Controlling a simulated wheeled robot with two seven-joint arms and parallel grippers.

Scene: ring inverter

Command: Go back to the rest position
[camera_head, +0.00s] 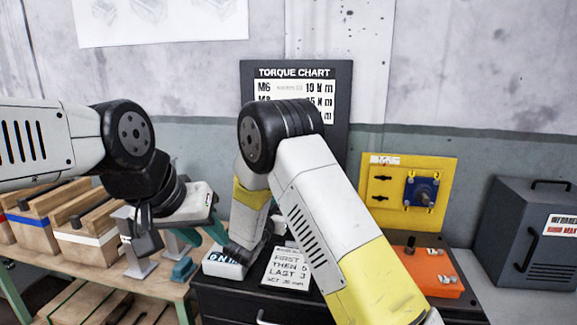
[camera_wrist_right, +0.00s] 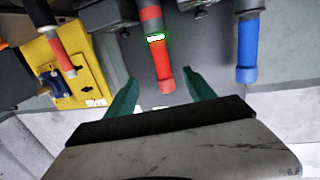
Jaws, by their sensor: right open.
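My left gripper (camera_head: 205,238) hangs in the left half of the head view, over the wooden bench. Its teal fingers stand apart, with nothing seen between them. My right arm bends through the middle of the head view, and I cannot make out its fingers there. In the right wrist view, my right gripper (camera_wrist_right: 161,88) is open, with its teal fingers wide apart. A red handle with a green-ringed band (camera_wrist_right: 162,60) appears between them; I cannot tell how far beyond them it is.
A yellow panel (camera_head: 443,175) with a blue part and an orange box (camera_head: 430,272) stand at right. A dark cabinet (camera_head: 530,235) is far right. A torque chart (camera_head: 295,72) stands behind my right arm. Wooden bins (camera_head: 90,240) are at left. A blue handle (camera_wrist_right: 247,50) shows in the wrist view.

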